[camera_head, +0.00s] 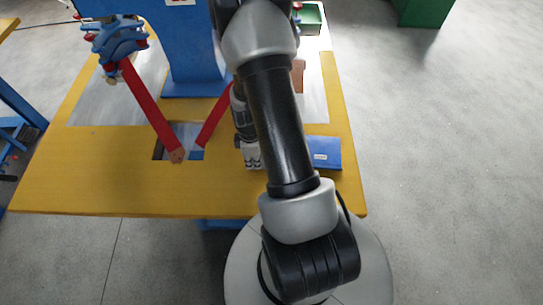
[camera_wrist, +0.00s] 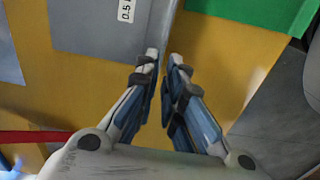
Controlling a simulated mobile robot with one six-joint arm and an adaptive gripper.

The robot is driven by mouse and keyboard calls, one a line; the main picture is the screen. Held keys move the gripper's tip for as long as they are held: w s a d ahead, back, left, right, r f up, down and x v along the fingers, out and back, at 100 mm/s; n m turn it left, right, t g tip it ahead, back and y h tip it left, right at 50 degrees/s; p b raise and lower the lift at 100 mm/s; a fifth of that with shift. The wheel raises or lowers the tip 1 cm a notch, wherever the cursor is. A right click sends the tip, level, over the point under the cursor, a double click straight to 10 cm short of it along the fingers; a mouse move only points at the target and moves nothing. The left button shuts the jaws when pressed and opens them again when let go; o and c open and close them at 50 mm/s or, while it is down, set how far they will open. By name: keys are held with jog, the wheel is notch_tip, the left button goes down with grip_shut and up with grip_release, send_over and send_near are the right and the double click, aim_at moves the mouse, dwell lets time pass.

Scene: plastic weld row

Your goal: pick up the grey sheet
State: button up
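In the wrist view the grey sheet (camera_wrist: 158,22) runs down from the top edge and narrows into the space between my fingers. My gripper (camera_wrist: 164,60) has its two fingers close together, one on each side of the sheet. It looks shut on the sheet. The sheet's lower part is hidden by the fingers. In the head view my arm covers this spot, and I cannot make out the held sheet there.
The yellow table (camera_head: 75,190) carries a flat grey plate (camera_head: 95,105) at left, a blue machine (camera_head: 195,50) with red arms, and a blue box (camera_head: 324,153) at front right. A green tray (camera_head: 311,18) stands at the back right.

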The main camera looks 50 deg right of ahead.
notch_tip(320, 180, down, 4)
jog(key=shift+r+b, duration=0.25)
jog(key=shift+b, duration=0.25)
jog(key=shift+r, duration=0.1)
grip_shut()
jog(key=shift+r, duration=0.1)
